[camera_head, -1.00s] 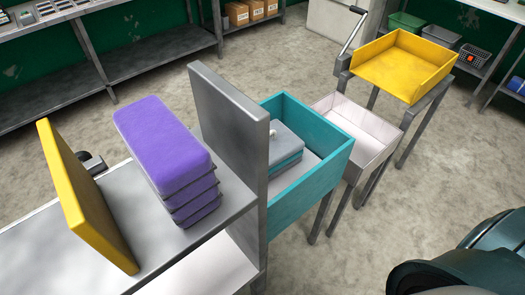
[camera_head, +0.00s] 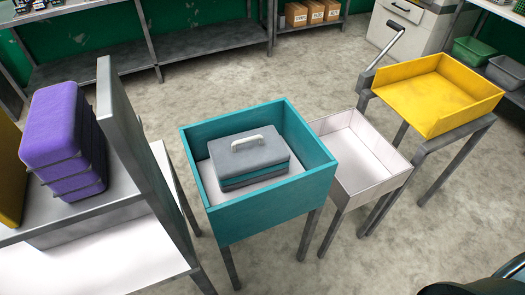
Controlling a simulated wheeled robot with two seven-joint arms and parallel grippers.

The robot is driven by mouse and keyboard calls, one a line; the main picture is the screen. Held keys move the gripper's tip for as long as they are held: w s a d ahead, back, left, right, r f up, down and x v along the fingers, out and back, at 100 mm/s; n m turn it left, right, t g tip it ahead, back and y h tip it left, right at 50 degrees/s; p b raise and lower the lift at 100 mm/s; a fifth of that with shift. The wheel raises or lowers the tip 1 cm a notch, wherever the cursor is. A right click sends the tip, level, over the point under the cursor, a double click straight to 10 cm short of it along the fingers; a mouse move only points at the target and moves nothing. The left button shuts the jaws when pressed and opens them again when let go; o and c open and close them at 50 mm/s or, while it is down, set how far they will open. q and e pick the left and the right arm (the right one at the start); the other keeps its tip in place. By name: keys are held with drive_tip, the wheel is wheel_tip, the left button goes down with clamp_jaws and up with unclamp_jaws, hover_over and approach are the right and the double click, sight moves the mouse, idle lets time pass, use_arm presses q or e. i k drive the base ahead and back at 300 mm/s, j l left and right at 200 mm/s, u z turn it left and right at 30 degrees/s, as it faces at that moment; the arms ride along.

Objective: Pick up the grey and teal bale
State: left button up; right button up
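The grey and teal bale (camera_head: 250,155) lies flat inside a teal open-topped box (camera_head: 262,210) on legs. Its top is grey, a teal band shows on its side, and a pale handle (camera_head: 254,142) stands up on top. Nothing touches it from above. Neither of my grippers shows in the head view. A dark green rounded part, which may be mine, shows at the bottom right corner.
A grey upright panel (camera_head: 140,150) stands left of the teal box, with a purple bale (camera_head: 62,140) on a shelf beyond it. A white tray (camera_head: 357,160) and a yellow tray (camera_head: 430,95) stand to the right. Floor (camera_head: 400,250) in front is clear.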

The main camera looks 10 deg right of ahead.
sight(244, 159)
drive_tip(key=i+l+u, duration=0.1)
drive_tip(key=i+l, duration=0.15)
drive_tip(key=i+l+u, duration=0.1)
drive_tip(key=l, duration=0.4)
drive_tip(key=i+l+u, duration=0.15)
drive_tip(key=i+l, duration=0.15)
drive_tip(key=l, duration=0.15)
